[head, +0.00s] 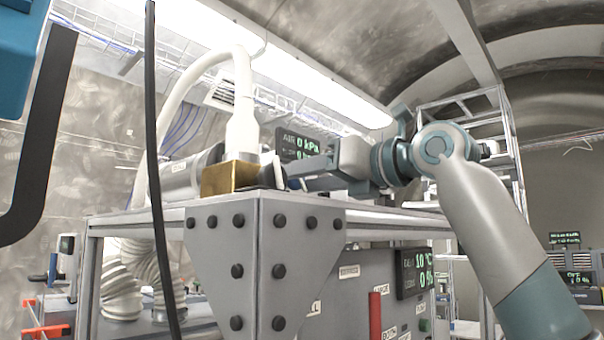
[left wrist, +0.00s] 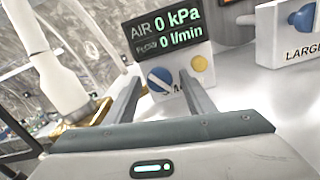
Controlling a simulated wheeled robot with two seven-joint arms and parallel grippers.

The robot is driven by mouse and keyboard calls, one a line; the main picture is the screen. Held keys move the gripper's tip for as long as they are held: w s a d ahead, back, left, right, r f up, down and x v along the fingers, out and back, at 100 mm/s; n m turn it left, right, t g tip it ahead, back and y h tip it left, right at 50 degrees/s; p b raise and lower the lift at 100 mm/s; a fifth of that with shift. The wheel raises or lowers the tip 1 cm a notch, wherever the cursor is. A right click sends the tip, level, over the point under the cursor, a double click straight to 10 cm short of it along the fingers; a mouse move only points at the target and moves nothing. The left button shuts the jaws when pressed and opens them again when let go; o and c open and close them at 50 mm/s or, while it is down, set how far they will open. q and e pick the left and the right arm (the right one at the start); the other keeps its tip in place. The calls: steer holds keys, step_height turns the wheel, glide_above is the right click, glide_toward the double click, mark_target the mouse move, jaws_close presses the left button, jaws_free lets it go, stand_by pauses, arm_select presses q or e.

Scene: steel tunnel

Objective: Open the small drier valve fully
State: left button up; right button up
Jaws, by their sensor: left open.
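In the left wrist view, a round blue knob (left wrist: 160,80) with a white stripe sits on a pale panel under the air display. In the head view my left gripper (head: 290,178) is above the steel cabinet top, behind a brass block, and the knob is hidden. My right gripper is not in view.
A second blue knob (left wrist: 303,18) labelled LARGE stands at the right, with a yellow disc (left wrist: 200,62) between. The air display (head: 297,145) reads 0 kPa. A white hose (head: 242,110) rises from the brass block (head: 226,177). A black cable (head: 153,150) hangs in front.

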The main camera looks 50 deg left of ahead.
arm_select(q)
steer(key=shift+a, duration=0.3)
steer(key=shift+d, duration=0.1)
steer(key=shift+c, duration=0.7)
steer(key=c, duration=0.9)
steer(key=shift+n, duration=0.3)
steer(key=n+b, duration=0.1)
steer(key=n, duration=0.2)
steer(key=shift+n, duration=1.7)
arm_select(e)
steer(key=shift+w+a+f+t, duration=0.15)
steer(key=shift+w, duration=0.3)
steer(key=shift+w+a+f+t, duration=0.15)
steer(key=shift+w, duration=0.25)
